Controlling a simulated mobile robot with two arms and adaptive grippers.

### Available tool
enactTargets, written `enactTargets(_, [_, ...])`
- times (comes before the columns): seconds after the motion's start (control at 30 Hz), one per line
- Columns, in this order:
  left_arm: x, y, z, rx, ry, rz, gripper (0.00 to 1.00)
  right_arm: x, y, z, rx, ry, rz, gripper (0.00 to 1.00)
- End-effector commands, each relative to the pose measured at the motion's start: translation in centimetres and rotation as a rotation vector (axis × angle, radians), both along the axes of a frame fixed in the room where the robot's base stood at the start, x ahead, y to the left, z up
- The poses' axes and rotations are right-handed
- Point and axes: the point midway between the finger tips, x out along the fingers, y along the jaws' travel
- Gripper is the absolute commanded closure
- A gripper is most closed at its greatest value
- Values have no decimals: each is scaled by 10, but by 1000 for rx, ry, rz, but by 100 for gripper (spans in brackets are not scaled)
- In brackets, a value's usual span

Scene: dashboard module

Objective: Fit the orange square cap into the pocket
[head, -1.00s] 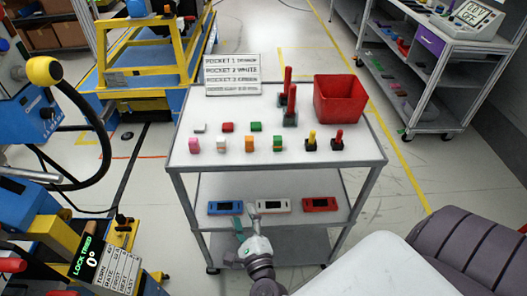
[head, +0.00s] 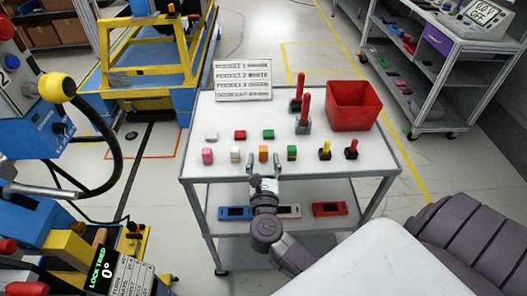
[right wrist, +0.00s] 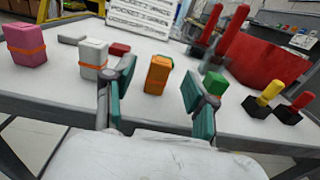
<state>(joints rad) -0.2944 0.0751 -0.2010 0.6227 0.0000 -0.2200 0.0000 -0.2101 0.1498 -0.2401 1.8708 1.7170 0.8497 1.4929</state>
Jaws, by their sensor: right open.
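The orange square cap (head: 263,153) stands upright in the row of small blocks on the white table top (head: 226,176), between a white block and a green-topped one. My right gripper (head: 264,168) is at the table's front edge, open and empty, pointing at the cap. In the right wrist view the orange cap (right wrist: 158,74) shows between the two teal fingers (right wrist: 157,90), a little beyond them and apart from them. A sign (head: 242,80) at the back lists pockets by number and colour. I cannot make out the pocket itself. My left gripper is not in view.
A pink block (head: 207,155), a white block (head: 235,154) and a green-topped block (head: 291,153) flank the cap. Red-handled pieces (head: 304,112) and a red bin (head: 353,105) stand behind right. Blue, white and red cases lie on the lower shelf.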

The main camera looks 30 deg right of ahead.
Motion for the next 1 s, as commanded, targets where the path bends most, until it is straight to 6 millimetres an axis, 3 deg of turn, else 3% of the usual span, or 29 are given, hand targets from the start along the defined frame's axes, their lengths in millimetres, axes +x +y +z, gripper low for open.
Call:
enactTargets(0.1, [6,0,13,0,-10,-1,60,16,-12,5,-6,-1,-1,44])
enactTargets(0.27, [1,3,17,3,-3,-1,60,34,-23,3,-6,-1,0,44])
enactTargets(0.57, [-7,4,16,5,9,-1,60,38,-26,0,-1,0,0,44])
enactTargets(0.87, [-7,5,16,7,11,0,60,38,-26,0,-2,0,0,92])
enactTargets(1.0, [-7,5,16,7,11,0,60,38,-26,0,-2,0,0,93])
